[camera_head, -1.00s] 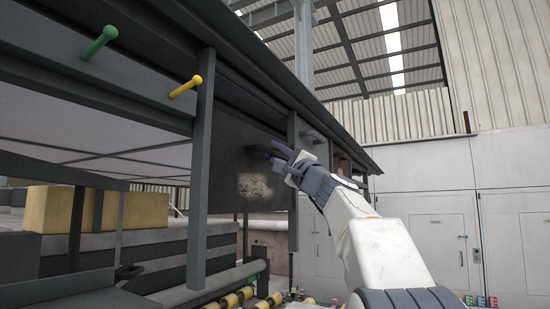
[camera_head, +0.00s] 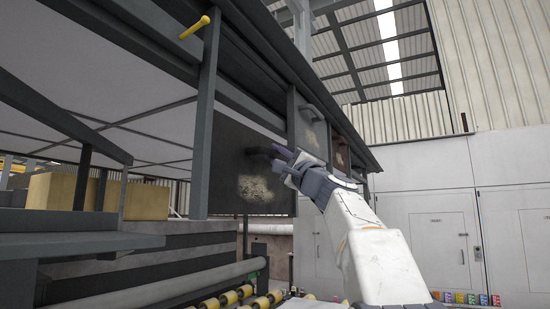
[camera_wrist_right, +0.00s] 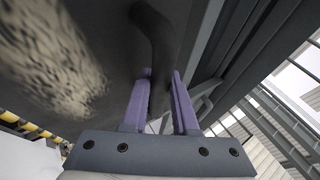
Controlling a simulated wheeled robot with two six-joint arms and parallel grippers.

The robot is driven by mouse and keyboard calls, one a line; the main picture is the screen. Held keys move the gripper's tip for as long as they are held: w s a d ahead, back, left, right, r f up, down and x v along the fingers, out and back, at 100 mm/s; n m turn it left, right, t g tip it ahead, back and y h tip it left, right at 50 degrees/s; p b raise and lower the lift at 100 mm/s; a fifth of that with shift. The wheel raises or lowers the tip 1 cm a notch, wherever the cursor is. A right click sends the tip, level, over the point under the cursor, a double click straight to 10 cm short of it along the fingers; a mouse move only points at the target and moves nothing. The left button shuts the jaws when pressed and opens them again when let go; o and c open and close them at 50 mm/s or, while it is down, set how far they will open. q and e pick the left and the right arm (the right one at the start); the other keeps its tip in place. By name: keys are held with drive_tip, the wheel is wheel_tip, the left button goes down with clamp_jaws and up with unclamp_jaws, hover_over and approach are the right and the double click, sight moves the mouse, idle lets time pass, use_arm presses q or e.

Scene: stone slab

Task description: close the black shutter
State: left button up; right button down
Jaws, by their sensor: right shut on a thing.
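The black shutter (camera_head: 226,168) is a dark flat panel with a pale worn patch, under the dark frame at the centre of the head view. It fills the left of the right wrist view (camera_wrist_right: 95,25). Its black curved handle (camera_head: 257,150) sticks out near the panel's upper part and shows between my fingers in the wrist view (camera_wrist_right: 157,35). My right gripper (camera_head: 281,158) is shut on this handle, its purple fingers on either side of it (camera_wrist_right: 159,92). My left gripper is not in view.
A dark post (camera_head: 203,130) stands just left of the shutter. Another handled panel (camera_head: 312,125) lies beyond to the right. Yellow-banded rollers (camera_head: 228,298) run below. White cabinets (camera_head: 430,235) stand at the right.

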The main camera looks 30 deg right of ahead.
drive_tip(key=shift+w+f, duration=0.15)
drive_tip(key=shift+f, duration=0.2)
drive_tip(key=c, duration=1)
unclamp_jaws()
drive_tip(key=shift+o, duration=0.2)
drive_tip(key=shift+r, duration=0.1)
drive_tip(key=b+v, duration=0.7)
drive_tip(key=v, duration=0.3)
drive_tip(key=shift+s, duration=0.35)
drive_tip(key=shift+d, duration=0.1)
